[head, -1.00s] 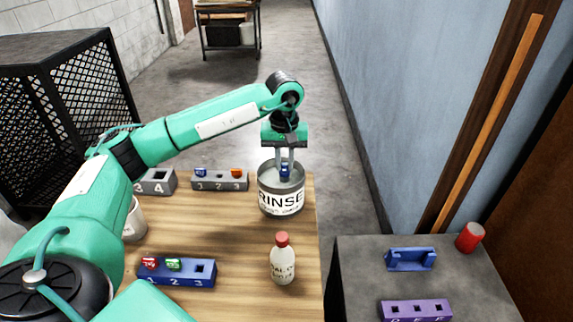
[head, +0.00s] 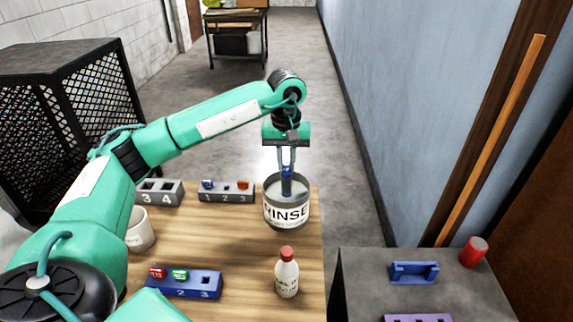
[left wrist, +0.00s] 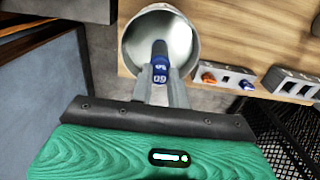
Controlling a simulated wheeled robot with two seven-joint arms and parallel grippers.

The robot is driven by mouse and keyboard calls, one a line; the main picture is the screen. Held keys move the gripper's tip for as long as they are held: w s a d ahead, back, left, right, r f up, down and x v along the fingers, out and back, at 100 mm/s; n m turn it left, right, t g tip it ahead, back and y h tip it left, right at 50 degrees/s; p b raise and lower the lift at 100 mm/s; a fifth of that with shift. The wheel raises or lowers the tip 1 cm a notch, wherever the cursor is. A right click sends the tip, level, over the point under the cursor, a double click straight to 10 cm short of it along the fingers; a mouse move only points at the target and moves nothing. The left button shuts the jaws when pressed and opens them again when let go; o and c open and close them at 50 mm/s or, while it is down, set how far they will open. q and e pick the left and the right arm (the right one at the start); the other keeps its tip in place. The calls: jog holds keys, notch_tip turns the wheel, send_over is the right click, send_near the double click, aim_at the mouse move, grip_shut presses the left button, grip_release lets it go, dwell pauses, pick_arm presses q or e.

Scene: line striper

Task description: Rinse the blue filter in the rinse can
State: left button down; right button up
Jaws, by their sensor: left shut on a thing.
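The blue filter (head: 287,173) has a blue top and a dark grey lower body. My left gripper (head: 286,167) is shut on its blue top. The rinse can (head: 287,214), a round metal can labelled RINSE, stands at the far right of the wooden table. The filter hangs upright, its blue top above the rim and its grey body reaching down into the can's mouth. In the left wrist view the filter (left wrist: 160,72) sits between the fingers, pointing into the open can (left wrist: 137,42). Whether its lower end touches liquid is unclear. My right gripper is not in view.
A grey rack (head: 225,197) holds a blue and an orange piece. A blue rack (head: 184,286) holds a red and a green piece. A red-capped bottle (head: 287,275) and white cup (head: 140,232) stand nearby. A blue holder (head: 414,272) and red cylinder (head: 473,252) are on the right table.

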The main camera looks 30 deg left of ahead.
pick_arm(q)
notch_tip(320, 180, up, 8)
jog(key=p, duration=0.3)
jog(key=shift+f+p, duration=0.25)
jog(key=shift+p, duration=0.1)
jog(key=shift+r, duration=0.35)
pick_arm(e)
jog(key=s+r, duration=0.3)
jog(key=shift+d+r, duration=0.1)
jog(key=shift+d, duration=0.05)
